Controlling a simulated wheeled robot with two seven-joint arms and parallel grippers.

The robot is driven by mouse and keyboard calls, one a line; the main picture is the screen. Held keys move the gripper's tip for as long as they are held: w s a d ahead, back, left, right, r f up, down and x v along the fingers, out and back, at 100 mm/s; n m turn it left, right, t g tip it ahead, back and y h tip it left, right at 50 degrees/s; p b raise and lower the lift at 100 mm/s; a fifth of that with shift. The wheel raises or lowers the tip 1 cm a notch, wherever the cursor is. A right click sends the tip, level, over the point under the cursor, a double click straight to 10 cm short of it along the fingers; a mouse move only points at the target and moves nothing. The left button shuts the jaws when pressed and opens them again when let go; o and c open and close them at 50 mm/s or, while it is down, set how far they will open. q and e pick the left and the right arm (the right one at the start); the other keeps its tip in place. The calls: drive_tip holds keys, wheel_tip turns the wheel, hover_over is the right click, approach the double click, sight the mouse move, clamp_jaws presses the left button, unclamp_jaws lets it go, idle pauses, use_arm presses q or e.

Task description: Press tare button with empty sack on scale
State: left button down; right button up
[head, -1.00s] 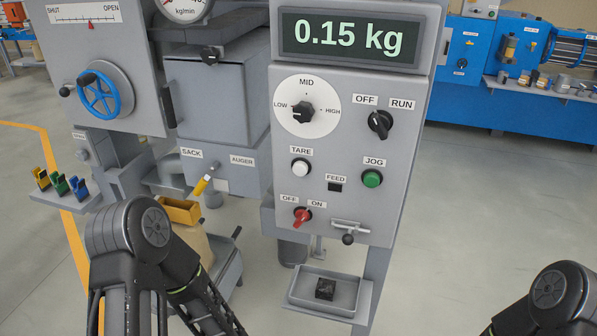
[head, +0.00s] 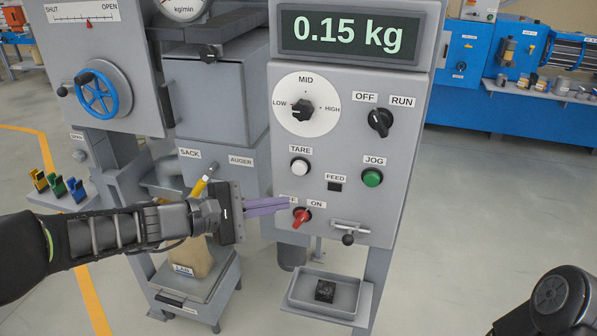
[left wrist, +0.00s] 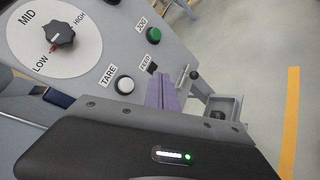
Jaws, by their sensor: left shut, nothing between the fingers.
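The white TARE button (head: 299,166) sits on the grey control panel, below the speed dial. It also shows in the left wrist view (left wrist: 125,85). The display (head: 347,36) above reads 0.15 kg. My left gripper (head: 288,203) is shut and empty, its purple fingers pointing right, below the TARE button in the head view and apart from it in the picture. The fingers show in the left wrist view (left wrist: 162,78), right of the button. A tan sack (head: 192,262) stands on the scale (head: 218,292), partly hidden behind my left gripper and arm. My right gripper is out of view.
The panel also has a green JOG button (head: 372,177), a black OFF/RUN knob (head: 380,122) and a red OFF/ON switch (head: 301,216) close by my left fingers. A latch handle (head: 348,232) sticks out lower down, above a small tray (head: 318,306).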

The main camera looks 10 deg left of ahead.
use_arm(q)
drive_tip(key=shift+w, duration=0.15)
drive_tip(key=p, duration=0.2)
approach(305, 173)
drive_tip(key=w+d+f, duration=0.1)
drive_tip(key=d, duration=0.3)
drive_tip(key=shift+w+d+f, duration=0.15)
drive_tip(key=shift+w, duration=0.55)
drive_tip(key=shift+w, duration=0.15)
idle(1.5)
drive_tip(key=shift+w, duration=0.3)
drive_tip(key=shift+w+d+b, duration=0.1)
drive_tip(key=shift+w+b, duration=0.2)
drive_tip(key=shift+w, duration=0.2)
idle(0.7)
drive_tip(key=shift+s, duration=0.15)
idle(0.6)
drive_tip(key=shift+s+b, duration=0.6)
drive_tip(key=shift+s, duration=0.2)
